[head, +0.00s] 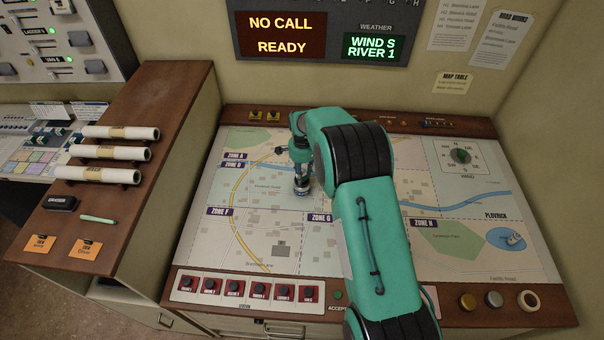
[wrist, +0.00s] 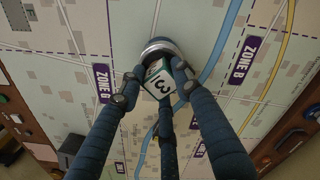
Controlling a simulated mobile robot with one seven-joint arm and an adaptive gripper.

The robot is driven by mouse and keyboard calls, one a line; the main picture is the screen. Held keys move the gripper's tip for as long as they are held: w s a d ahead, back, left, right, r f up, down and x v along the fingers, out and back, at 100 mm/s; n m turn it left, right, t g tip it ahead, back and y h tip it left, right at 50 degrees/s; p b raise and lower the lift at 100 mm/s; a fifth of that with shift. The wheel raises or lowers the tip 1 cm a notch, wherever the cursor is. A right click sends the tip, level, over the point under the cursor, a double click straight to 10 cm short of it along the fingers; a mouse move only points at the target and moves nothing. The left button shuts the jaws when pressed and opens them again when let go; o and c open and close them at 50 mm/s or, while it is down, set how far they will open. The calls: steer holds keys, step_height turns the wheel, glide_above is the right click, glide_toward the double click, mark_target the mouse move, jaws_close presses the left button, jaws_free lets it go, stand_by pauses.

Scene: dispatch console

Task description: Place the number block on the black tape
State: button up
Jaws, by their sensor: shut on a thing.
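The number block (wrist: 160,86) has a white face with a dark "3" and green edges. My gripper (wrist: 157,80) has its fingers closed around it; the gripper also shows in the head view (head: 302,182), low over the map left of centre. A round piece with a pale metallic rim (wrist: 160,47) lies just beyond the block, partly covered by it. It may be the black tape, but its face is mostly hidden. I cannot tell whether block and round piece touch. In the head view the block is hard to make out between the fingers.
The map table (head: 461,260) is mostly clear around my gripper. A brass disc (head: 468,301), a silver disc (head: 494,299) and a pale ring (head: 520,300) sit on its front right edge. Rolled maps (head: 115,153) lie on the left ledge.

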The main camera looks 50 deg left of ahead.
steer(key=shift+f, duration=0.15)
steer(key=o, duration=1)
step_height(320, 180, up, 12)
steer(key=b, duration=0.2)
stand_by(0.4)
stand_by(0.6)
steer(key=shift+r, duration=0.2)
